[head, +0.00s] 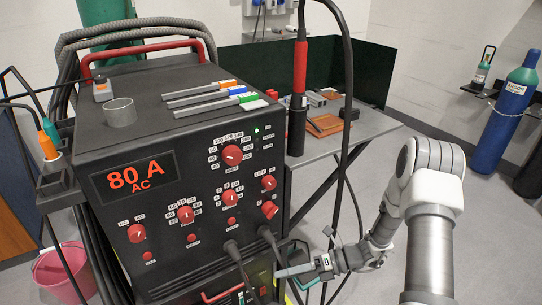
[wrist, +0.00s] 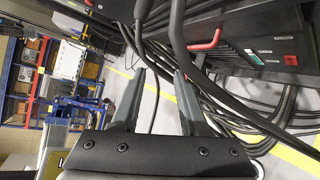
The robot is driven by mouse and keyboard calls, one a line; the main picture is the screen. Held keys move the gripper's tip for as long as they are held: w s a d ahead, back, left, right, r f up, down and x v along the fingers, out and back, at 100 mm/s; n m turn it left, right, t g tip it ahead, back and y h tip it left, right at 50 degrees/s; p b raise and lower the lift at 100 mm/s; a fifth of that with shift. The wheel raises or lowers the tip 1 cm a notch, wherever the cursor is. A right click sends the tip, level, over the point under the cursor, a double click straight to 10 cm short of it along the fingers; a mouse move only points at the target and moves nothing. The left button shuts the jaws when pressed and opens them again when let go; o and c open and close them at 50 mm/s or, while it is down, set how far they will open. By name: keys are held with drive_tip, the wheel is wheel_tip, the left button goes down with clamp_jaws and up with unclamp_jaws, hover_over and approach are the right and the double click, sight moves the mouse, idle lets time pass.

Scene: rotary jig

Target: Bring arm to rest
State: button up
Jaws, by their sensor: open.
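My arm (head: 428,245) reaches in from the right in the head view, bent at the elbow. My gripper (head: 290,271) is low beside the front right of the black welding machine (head: 203,155), near its lower edge and hanging cables. In the wrist view my gripper (wrist: 160,88) has its two fingers apart with nothing held between them. Black cables pass beyond the fingertips; I cannot tell how close they are. The machine's red display reads 80 A AC.
A grey table (head: 350,140) stands behind with a red-and-black torch (head: 299,75) and small blocks. Cables (wrist: 245,115) lie near the gripper. A pink bucket (head: 61,272) is at left; gas cylinders (head: 505,112) stand at right.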

drive_tip(key=s+d+r+n+t+h, duration=0.25)
drive_tip(key=s+r+n+h, duration=0.3)
drive_tip(key=r+n, duration=0.5)
drive_tip(key=s+d+r+n+t+h, duration=0.2)
drive_tip(key=s+d+r+n+h, duration=0.3)
drive_tip(key=r+n, duration=0.55)
drive_tip(key=s+d+r+n+t+h, duration=0.2)
drive_tip(key=s+r+n+h, duration=0.3)
drive_tip(key=r+n, duration=0.6)
wheel_tip(320, 180, up, 21)
drive_tip(key=s+m+y+p, duration=0.1)
drive_tip(key=p, duration=1.9)
drive_tip(key=shift+m+p, duration=0.3)
drive_tip(key=shift+p, duration=0.1)
drive_tip(key=shift+r, duration=0.1)
